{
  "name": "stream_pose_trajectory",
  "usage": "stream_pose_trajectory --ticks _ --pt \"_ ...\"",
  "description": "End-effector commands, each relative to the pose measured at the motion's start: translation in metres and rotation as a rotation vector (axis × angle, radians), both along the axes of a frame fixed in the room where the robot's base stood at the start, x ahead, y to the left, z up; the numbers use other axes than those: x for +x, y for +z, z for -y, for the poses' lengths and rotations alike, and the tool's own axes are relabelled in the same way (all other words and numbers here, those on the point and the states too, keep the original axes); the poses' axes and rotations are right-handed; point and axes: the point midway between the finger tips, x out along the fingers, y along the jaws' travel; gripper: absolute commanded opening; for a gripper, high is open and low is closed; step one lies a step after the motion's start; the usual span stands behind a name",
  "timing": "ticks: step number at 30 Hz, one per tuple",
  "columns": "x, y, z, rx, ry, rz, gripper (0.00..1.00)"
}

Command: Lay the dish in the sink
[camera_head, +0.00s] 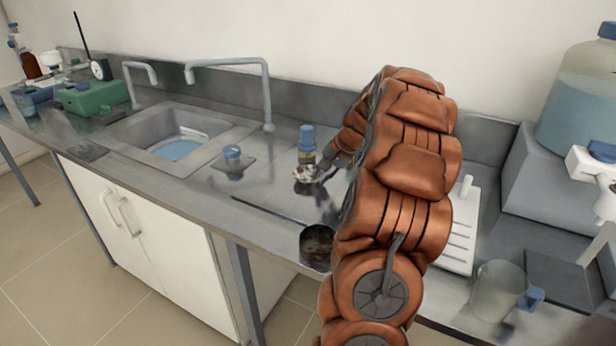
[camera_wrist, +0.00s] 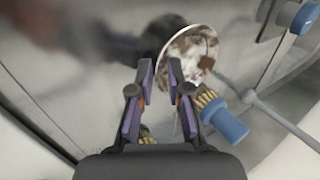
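The dish (camera_head: 304,174) is a small white round dish with brown stains, above the steel counter in the head view. In the wrist view the dish (camera_wrist: 190,50) looks tilted, its left rim near my fingertips. My gripper (camera_head: 328,172) is low over the counter, beside the dish. In the wrist view my gripper (camera_wrist: 161,68) shows a gap between its fingers; I see no firm hold on the rim. The sink (camera_head: 150,130) is a steel basin with a blue patch at its bottom, left of my gripper. It is empty of the dish.
A blue-topped item (camera_head: 306,138) stands right behind the dish. Two taps (camera_head: 265,95) rise behind the sink. A blue-capped fixture (camera_head: 232,153) sits between sink and dish. A dark pot (camera_head: 317,244) is at the front edge. A glass beaker (camera_head: 497,290) is at right.

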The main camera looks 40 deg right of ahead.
Motion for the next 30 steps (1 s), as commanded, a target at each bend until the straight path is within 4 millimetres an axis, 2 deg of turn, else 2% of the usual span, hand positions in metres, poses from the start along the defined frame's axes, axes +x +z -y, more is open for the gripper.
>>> stream_pose_trajectory --ticks 3,9,14,30 --pt "0.0033 -0.0075 -0.0016 0.001 0.001 -0.001 0.17" --pt "0.0037 -0.0079 -0.0014 0.001 0.0 -0.001 0.16" --pt "0.0036 -0.008 -0.0015 0.001 0.0 -0.001 0.0" --pt "0.0035 -0.0077 -0.0016 0.001 0.001 -0.001 0.0"
